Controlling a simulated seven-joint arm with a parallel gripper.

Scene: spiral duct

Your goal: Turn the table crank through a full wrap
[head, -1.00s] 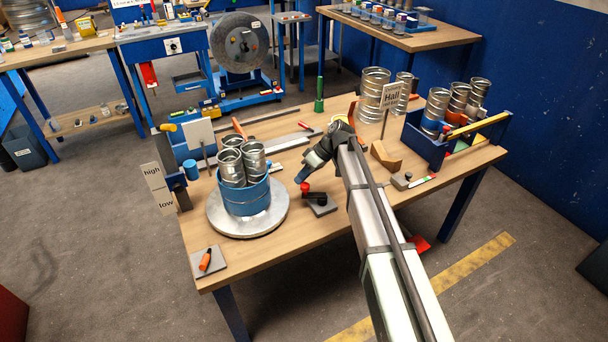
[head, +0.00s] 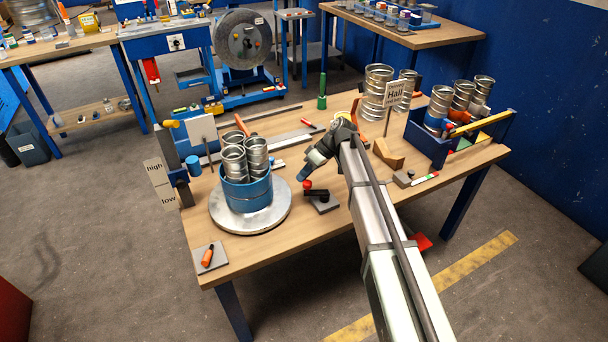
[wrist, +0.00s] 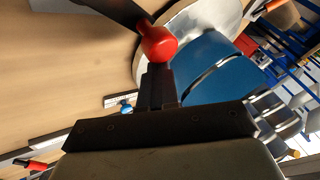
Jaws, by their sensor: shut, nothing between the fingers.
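The table crank is a small black arm with a red knob (head: 308,185) on a grey base plate (head: 325,206), standing right of the turntable. In the wrist view the red knob (wrist: 158,44) is just beyond my fingertips, with the black crank arm (wrist: 115,8) running off to the upper left. My gripper (head: 303,176) is shut and empty, pointing down at the knob; it also shows in the wrist view (wrist: 158,72). I cannot tell whether the fingertips touch the knob. A round grey turntable (head: 270,222) carries a blue drum (head: 247,197) holding several silver duct pieces (head: 245,157).
A "high/low" sign (head: 160,185) stands at the table's left edge. An orange-handled tool (head: 208,257) lies on a plate at the front left. A wooden block (head: 388,153), a "Hall" sign (head: 395,95) and a blue crate (head: 435,153) stand to the right. The table's front middle is clear.

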